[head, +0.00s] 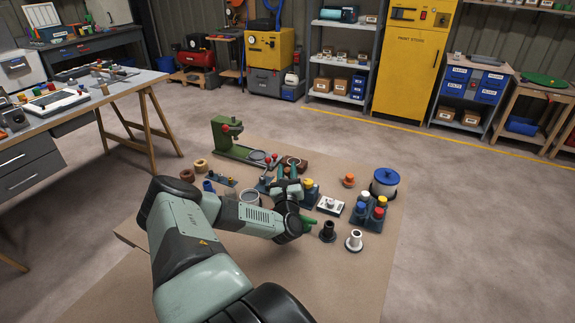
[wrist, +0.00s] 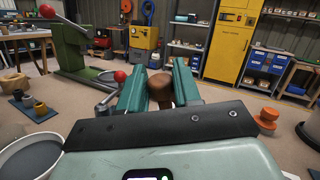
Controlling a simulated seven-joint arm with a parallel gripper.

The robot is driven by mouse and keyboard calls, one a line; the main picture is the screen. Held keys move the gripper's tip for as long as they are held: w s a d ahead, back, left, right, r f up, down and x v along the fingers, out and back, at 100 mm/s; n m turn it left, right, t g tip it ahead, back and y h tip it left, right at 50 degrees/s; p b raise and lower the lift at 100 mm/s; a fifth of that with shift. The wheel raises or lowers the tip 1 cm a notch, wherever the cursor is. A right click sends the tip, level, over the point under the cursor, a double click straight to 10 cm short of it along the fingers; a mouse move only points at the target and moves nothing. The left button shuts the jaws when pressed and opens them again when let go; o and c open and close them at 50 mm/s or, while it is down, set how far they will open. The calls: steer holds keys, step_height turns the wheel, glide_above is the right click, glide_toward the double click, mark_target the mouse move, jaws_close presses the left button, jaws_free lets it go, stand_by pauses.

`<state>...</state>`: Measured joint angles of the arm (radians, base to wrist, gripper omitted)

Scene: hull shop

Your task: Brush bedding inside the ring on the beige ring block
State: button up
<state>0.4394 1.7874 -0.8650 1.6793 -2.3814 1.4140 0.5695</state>
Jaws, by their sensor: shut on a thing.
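My gripper (head: 287,173) reaches over the middle of the brown work sheet, its teal fingers pointing away from the head camera. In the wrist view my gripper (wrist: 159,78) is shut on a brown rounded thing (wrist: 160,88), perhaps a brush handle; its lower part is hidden. A pale block (head: 330,206) with a raised round part lies just right of my gripper in the head view. It may be the beige ring block, but it is too small to tell. I cannot see any bedding or bristles.
A green press (head: 228,140) stands behind, left of my gripper. A grey bowl (wrist: 30,158) is close at left in the wrist view. A blue-lidded pot (head: 385,183), a rack of coloured bottles (head: 370,212) and dark and pale flanged posts (head: 354,241) stand to the right. The sheet's front right is clear.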

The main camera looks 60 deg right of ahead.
mark_target(286, 173)
steer(key=shift+w+f, duration=0.2)
steer(key=shift+w, duration=1.35)
steer(key=shift+w+f, duration=0.15)
steer(key=shift+w, duration=1.35)
steer(key=shift+s, duration=3.15)
steer(key=shift+w+a, duration=0.5)
steer(key=shift+w, duration=2.65)
steer(key=shift+s, duration=3.15)
steer(key=shift+r, duration=4.05)
steer(key=shift+w, duration=0.1)
